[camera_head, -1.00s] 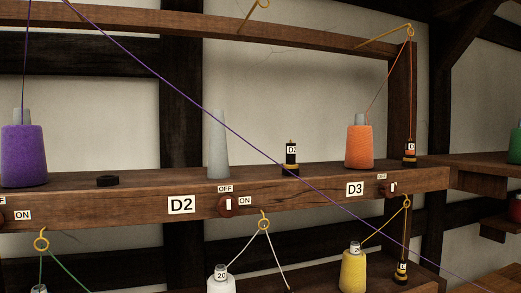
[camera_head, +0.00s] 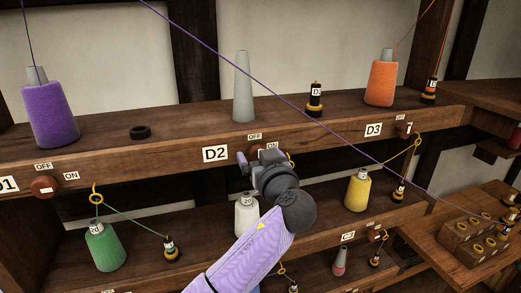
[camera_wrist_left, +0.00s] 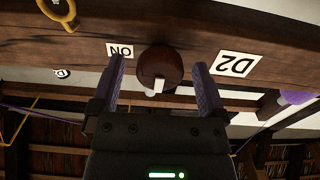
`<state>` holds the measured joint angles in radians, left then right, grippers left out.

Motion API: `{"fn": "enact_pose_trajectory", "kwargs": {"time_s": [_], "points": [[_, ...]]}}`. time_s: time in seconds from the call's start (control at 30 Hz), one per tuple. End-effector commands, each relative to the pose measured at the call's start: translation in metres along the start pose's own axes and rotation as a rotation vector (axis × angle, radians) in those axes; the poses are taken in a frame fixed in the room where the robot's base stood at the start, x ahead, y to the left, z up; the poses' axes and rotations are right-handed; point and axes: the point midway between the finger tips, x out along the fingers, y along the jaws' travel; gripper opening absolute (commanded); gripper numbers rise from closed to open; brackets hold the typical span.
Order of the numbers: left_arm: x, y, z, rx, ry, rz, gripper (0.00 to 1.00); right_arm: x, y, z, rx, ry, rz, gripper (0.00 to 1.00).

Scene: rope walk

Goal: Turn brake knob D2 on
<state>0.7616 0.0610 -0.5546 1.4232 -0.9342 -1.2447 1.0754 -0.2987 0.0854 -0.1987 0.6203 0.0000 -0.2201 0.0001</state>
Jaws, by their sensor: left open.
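The D2 label (camera_head: 215,154) is on the front of the upper shelf beam; the OFF label (camera_head: 254,136) is right of it. My left gripper (camera_head: 257,158) is at the beam there and hides the brake knob in the head view. The left wrist view, upside down, shows the round red-brown D2 knob (camera_wrist_left: 158,65) between the open fingers of my left gripper (camera_wrist_left: 160,64), with a gap on each side. Its white pointer points down in that picture, not toward the ON label (camera_wrist_left: 120,50). The D2 label (camera_wrist_left: 236,65) shows there too. My right gripper is not in view.
The D1 knob (camera_head: 45,187) is left on the same beam, the D3 knob (camera_head: 404,131) right. A bare grey cone (camera_head: 243,88) stands above D2. A purple thread (camera_head: 215,48) crosses diagonally. A white spool (camera_head: 246,215) stands below, partly behind my arm.

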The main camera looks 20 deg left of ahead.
Motion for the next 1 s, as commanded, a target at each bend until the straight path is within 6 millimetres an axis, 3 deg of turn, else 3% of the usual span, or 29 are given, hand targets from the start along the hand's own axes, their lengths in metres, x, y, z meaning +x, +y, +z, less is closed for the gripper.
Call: {"fn": "enact_pose_trajectory", "kwargs": {"time_s": [0.2, 0.63, 1.0], "points": [[0.0006, 0.0000, 0.0009, 0.000, -0.001, 0.000, 0.94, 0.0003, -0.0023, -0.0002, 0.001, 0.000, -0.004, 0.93], [0.0002, 0.0001, 0.0009, 0.001, -0.001, 0.000, 0.03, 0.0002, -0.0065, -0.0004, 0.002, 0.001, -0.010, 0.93], [0.0001, 0.0001, 0.0014, 0.075, -0.002, 0.000, 0.02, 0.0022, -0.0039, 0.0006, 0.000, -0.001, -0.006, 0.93]]}}
